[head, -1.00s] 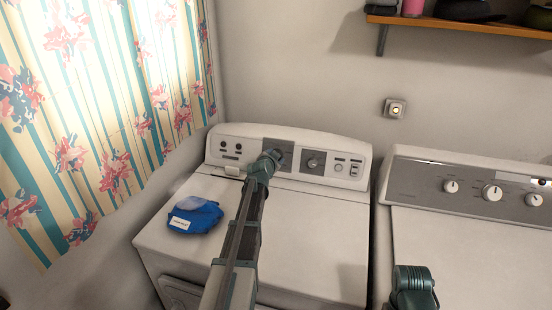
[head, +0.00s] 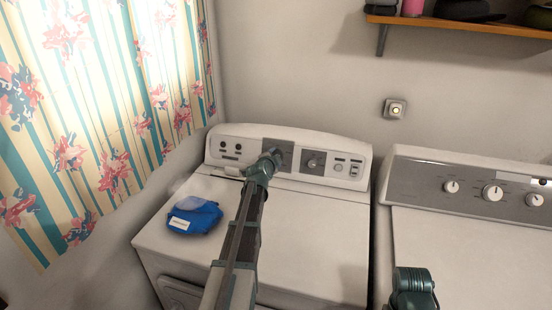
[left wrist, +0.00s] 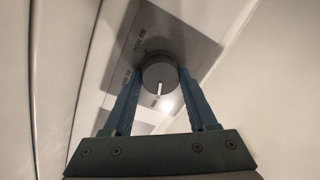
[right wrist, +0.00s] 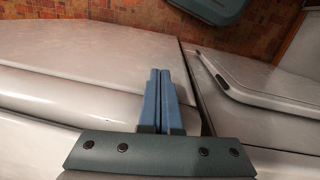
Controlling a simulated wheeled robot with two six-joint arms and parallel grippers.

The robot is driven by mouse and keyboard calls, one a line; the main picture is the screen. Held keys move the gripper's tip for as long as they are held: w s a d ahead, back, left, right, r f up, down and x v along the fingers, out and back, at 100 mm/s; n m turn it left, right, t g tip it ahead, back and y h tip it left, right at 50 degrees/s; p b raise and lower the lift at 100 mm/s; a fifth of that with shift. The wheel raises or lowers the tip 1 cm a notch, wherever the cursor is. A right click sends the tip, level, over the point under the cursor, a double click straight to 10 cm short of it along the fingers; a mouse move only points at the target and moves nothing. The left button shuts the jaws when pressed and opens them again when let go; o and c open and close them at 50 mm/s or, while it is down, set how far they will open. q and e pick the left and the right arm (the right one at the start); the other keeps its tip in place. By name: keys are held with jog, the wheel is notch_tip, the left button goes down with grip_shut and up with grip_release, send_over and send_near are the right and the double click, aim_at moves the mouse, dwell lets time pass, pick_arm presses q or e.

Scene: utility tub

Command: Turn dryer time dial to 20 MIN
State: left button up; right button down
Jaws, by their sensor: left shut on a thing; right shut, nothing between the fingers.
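The dryer (head: 300,225) stands at the left with its control panel (head: 350,168) along the back. In the left wrist view a round dark grey dial (left wrist: 158,74) with a white pointer line sits on a grey panel plate (left wrist: 190,45). My left gripper (left wrist: 158,78) is shut on the dial, one finger on each side. In the head view my left gripper (head: 275,156) hides the dial. My right gripper (right wrist: 162,75) is shut and empty, in front of the machines.
A blue bag (head: 194,215) lies on the dryer top at the left. A second dial (head: 314,161) sits right of my left gripper. A washer (head: 470,255) stands to the right with several knobs. A shelf (head: 470,24) hangs above. The dryer top's right side is clear.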

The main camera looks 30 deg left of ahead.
pick_arm(q)
jog(key=shift+d+f, duration=0.1)
jog(key=shift+d, duration=0.25)
jog(key=o, duration=1)
jog(key=shift+c, duration=0.2)
jog(key=o, duration=0.4)
jog(key=shift+d, duration=0.15)
jog(key=shift+a, duration=0.2)
jog(key=p+v, duration=0.4)
jog(key=v, duration=0.9)
jog(key=shift+s, duration=0.3)
jog(key=shift+d, duration=0.1)
